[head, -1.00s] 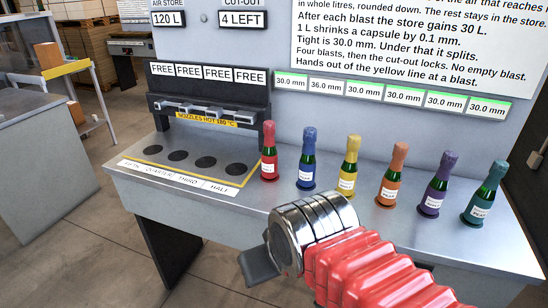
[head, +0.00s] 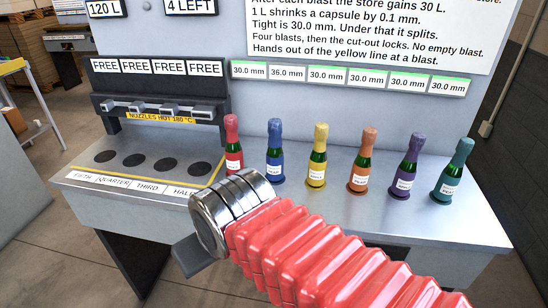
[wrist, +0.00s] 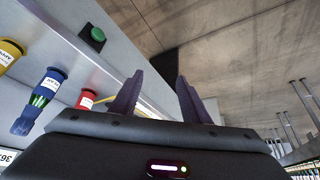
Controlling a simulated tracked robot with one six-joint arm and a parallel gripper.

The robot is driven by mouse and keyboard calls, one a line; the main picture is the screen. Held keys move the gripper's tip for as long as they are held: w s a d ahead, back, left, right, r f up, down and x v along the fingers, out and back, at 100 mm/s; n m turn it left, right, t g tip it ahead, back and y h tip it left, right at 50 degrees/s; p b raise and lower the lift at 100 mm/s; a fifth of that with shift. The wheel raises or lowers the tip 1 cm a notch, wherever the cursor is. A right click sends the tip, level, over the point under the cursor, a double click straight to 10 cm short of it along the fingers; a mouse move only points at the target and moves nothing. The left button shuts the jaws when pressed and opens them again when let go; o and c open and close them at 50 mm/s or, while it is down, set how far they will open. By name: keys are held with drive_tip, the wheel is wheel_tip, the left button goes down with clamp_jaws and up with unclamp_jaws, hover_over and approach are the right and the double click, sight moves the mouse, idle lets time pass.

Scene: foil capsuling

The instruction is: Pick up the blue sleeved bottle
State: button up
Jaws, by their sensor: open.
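The blue sleeved bottle (head: 274,152) stands upright on the bench, between the red bottle (head: 233,145) and the yellow bottle (head: 319,156). It has a blue sleeve, dark green glass, a white label and a blue base. In the wrist view the blue bottle (wrist: 42,100) is at the left, outside the jaws, with the red bottle (wrist: 88,98) closer to them. My gripper (wrist: 158,82) is open, with nothing between its two dark fingers. In the head view its fingers are hidden; my wrist is in front of the bench, below and left of the blue bottle.
Orange (head: 362,160), purple (head: 408,167) and teal (head: 452,172) bottles stand to the right. A nozzle rack (head: 160,108) marked hot is at the left, above several dark spots inside a yellow line. A green button (wrist: 95,36) shows in the wrist view.

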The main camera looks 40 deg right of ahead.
drive_tip(key=shift+o, duration=0.9)
drive_tip(key=w+d+r+m+t+h, duration=0.2)
drive_tip(key=w+d, duration=0.6)
drive_tip(key=d, duration=0.4)
drive_tip(key=shift+w+t+h, duration=0.25)
drive_tip(key=shift+t+h, duration=0.05)
drive_tip(key=shift+h, duration=0.5)
drive_tip(key=t+y, duration=0.2)
drive_tip(key=t, duration=0.7)
approach(280, 131)
drive_tip(key=s, duration=0.2)
drive_tip(key=shift+a+f+n, duration=0.2)
drive_tip(key=shift+a+n, duration=0.05)
drive_tip(key=shift+n, duration=0.15)
drive_tip(key=shift+w, duration=0.1)
drive_tip(key=shift+w+d, duration=0.15)
drive_tip(key=shift+w, duration=1.25)
drive_tip(key=shift+w+d, duration=0.2)
drive_tip(key=shift+w, duration=1.25)
drive_tip(key=shift+w+d, duration=0.15)
drive_tip(key=shift+w, duration=1.25)
